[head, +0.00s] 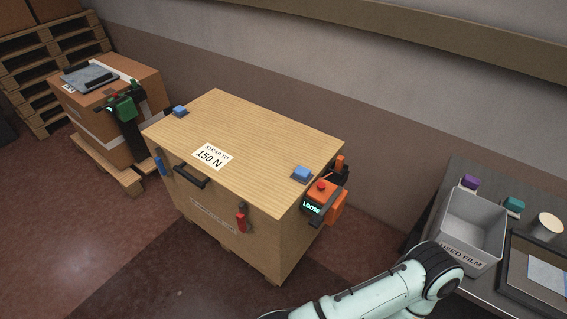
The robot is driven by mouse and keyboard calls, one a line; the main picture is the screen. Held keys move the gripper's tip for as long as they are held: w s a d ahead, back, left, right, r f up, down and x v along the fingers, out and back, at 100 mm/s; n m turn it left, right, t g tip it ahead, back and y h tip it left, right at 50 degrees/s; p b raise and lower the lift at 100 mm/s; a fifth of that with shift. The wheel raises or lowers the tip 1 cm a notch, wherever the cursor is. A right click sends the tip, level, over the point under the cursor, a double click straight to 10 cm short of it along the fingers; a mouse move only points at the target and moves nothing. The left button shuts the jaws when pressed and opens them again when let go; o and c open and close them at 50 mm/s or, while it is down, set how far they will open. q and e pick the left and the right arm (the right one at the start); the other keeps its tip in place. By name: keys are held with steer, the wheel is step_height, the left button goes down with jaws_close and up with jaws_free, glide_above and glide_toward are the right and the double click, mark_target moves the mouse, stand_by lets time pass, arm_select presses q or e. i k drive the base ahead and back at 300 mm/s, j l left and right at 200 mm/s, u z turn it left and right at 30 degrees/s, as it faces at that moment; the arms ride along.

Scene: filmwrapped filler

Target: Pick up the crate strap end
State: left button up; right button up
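A wooden crate (270,130) stands in the middle, with a label (212,156) on top reading "STRAP TO 150 N". An orange device (324,202) with a red button and a display reading "LOOSE" is at its right side. A small red piece with a dark part (241,217) is on the front face, and a blue piece (160,164) is at the left front edge. I cannot tell which piece, if any, is the strap end. No strap is seen across the lid. A pale arm of mine crosses the bottom right; neither gripper shows.
Blue corner pieces sit on the lid at left (180,111) and right (302,174). A black handle (190,176) sticks out in front. A cardboard box (88,125) on a pallet stands left. A grey bin (470,231) marked "USED FILM" is on the right table (448,186).

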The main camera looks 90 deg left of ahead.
mark_target(340, 158)
steer(key=u, duration=1.85)
